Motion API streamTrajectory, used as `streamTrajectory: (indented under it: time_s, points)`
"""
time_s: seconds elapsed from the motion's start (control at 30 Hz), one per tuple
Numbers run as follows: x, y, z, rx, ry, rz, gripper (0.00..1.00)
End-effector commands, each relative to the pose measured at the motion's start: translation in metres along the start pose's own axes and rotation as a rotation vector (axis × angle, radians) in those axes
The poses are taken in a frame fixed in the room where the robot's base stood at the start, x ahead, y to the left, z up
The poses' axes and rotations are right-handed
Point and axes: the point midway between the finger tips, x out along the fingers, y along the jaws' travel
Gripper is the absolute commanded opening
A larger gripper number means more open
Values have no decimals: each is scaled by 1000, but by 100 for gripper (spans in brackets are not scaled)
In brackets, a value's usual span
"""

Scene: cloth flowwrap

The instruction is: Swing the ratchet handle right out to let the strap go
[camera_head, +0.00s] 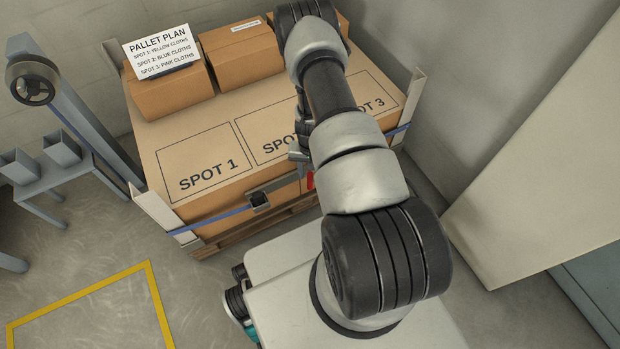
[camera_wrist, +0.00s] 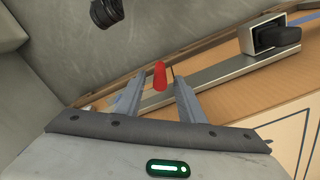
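The blue strap (camera_head: 222,214) runs along the front of the boxed pallet load. The dark ratchet body (camera_head: 259,200) sits on it, also in the wrist view (camera_wrist: 270,38). A long grey ratchet handle (camera_wrist: 215,72) runs from the body to a red grip (camera_wrist: 160,76). In the head view the handle (camera_head: 278,185) lies along the front of the load, and the red grip (camera_head: 310,181) is partly hidden by my arm. My gripper (camera_wrist: 158,74) is open, with the red grip between its fingers and visible gaps beside it. In the head view my gripper (camera_head: 298,156) is mostly hidden.
Cartons (camera_head: 242,55) and a pallet plan sign (camera_head: 160,52) stand at the back of the load. White corner guards (camera_head: 158,213) rise at its corners. A grey stand (camera_head: 65,150) is at left. Open floor (camera_head: 95,255) lies front left; a wall is at right.

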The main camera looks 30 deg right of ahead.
Motion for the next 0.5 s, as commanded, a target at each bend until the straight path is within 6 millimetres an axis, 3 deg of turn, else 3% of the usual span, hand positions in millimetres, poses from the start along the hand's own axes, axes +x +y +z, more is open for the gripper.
streamTrajectory:
  time_s: [0.2,0.5]
  points:
    - [22,0,0,0,0,0,36]
    - [24,0,0,0,1,0,36]
